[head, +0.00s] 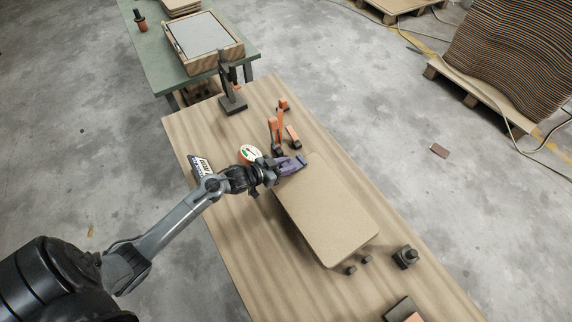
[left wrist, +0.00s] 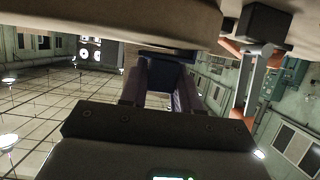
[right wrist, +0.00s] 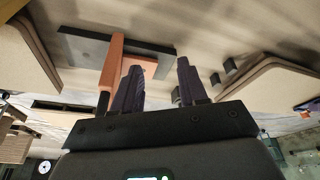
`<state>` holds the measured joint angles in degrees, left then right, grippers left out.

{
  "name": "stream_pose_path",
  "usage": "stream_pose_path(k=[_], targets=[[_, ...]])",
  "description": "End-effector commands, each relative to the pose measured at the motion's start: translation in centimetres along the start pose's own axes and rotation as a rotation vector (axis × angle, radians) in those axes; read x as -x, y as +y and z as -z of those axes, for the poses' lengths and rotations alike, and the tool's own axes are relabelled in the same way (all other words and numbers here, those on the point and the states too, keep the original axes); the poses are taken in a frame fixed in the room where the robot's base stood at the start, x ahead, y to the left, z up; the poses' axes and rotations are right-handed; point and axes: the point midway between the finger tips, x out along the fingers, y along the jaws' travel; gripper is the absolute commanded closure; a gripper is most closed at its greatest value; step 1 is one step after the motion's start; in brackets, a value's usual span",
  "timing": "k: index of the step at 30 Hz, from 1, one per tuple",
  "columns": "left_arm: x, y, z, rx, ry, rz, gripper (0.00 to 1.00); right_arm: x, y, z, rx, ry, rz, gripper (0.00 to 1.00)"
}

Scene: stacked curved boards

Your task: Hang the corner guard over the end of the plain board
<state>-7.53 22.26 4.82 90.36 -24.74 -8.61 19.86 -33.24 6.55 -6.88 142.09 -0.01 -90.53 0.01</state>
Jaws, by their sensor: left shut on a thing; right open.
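The plain board (head: 328,215) is a tan, round-cornered slab lying along the middle of the wooden table. My left gripper (head: 290,166) is at the board's far end, shut on a small dark blue piece, the corner guard (head: 302,159). The guard also shows between the purple fingers in the left wrist view (left wrist: 168,72), close to the edge of a tan slab. I cannot tell whether it touches the board; the fingers hide part of it. My right gripper (right wrist: 160,82) is open and empty in the right wrist view; the head view does not show it.
Orange-and-black clamps (head: 274,131) stand just beyond the board's far end. A round dial (head: 250,153) and a labelled item (head: 200,166) lie near the left edge. Dark blocks (head: 405,257) sit by the near end. A dark plate with an orange part (head: 404,309) lies nearest.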

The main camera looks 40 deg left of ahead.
Motion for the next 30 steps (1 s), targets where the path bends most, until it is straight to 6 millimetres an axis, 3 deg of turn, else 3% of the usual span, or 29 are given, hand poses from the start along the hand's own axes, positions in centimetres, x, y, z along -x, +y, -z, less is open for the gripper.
stream_pose_path(k=[10, 11, 16, 25, 30], targets=[[-0.3, 0.0, -0.7, 0.0, 0.001, 0.0, 0.99, -0.3, 0.0, -0.1, 0.002, 0.0, -0.002, 0.57], [-0.3, 0.0, -0.6, 0.0, 0.001, 0.0, 0.66, -0.3, 0.1, -0.1, 0.003, 0.0, -0.002, 0.57], [-0.3, 0.0, -0.6, 0.0, 0.001, 0.0, 0.4, -0.3, 0.2, -0.1, 0.008, -0.001, -0.006, 0.57], [-0.2, 0.0, -0.6, 0.0, -0.001, 0.0, 0.39, -0.3, 0.2, -0.1, 0.009, -0.001, -0.008, 0.57], [0.9, 0.0, -0.6, 0.001, -0.001, 0.001, 0.39, 0.1, 0.2, 0.0, 0.008, -0.001, -0.007, 0.57]])
